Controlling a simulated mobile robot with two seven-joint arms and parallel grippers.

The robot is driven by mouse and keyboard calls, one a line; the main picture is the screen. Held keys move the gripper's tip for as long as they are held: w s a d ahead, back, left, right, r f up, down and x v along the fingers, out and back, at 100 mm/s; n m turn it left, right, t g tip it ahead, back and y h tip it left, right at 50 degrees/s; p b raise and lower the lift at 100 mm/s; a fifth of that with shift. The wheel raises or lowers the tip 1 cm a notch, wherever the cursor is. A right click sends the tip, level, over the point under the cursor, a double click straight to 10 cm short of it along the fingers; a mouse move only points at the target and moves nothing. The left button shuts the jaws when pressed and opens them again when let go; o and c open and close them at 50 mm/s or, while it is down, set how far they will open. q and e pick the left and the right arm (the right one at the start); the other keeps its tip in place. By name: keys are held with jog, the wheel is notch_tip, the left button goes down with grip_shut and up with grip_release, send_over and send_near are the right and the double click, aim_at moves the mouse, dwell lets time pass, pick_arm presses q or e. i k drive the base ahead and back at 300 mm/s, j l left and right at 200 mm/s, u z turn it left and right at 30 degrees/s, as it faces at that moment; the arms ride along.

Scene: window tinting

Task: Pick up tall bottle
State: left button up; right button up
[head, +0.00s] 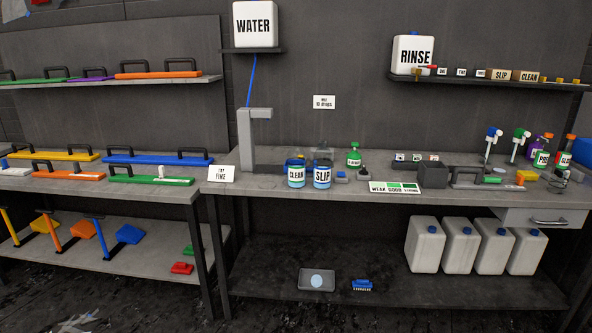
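No bottle is labelled tall. A bottle marked SLIP (322,177) and one marked CLEAN (296,176) stand upright side by side near the bench's front edge. Both have blue contents, and SLIP looks slightly taller. A small green-topped bottle (354,158) stands behind and to their right. Neither of my grippers shows in the head view.
The bench (270,184) also holds a grey upright stand (246,145), a FINE card (221,174) and a WEAK/GOOD strip (395,187). WATER (254,25) and RINSE (413,52) containers sit on shelves above. Several white jugs (458,247) stand below. Handled coloured tools (155,160) lie left.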

aim_at(297, 157)
jog(key=i+l+u, duration=0.1)
jog(key=i+l, duration=0.15)
jog(key=i, duration=0.15)
jog(key=i+l+u, duration=0.1)
jog(key=i+l, duration=0.2)
jog(key=i, duration=0.1)
